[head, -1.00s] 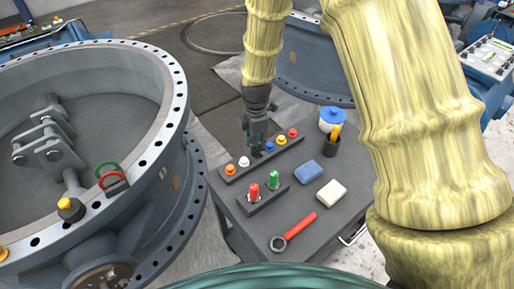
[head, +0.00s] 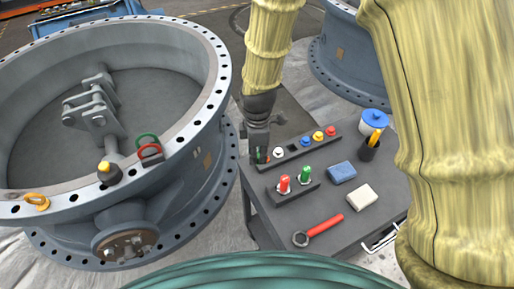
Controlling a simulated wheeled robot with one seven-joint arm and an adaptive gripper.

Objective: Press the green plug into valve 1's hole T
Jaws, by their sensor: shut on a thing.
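My gripper (head: 259,150) is small in the head view, over the left end of the dark plug rack (head: 312,146). It is shut on the green plug (head: 258,156), of which only a bit of green shows between the fingers. The rack has an empty dark hole between its white and blue plugs. A large grey valve (head: 215,95) fills the left, with a second grey valve (head: 345,62) at the upper right. No label shows which is valve 1, and I cannot make out hole T.
The grey table (head: 330,205) also holds a small block (head: 312,190) with red and green pieces, a blue block (head: 342,172), a white block (head: 362,196), a red-handled wrench (head: 326,225), a dark cup (head: 369,150) and a blue-lidded jar (head: 374,120).

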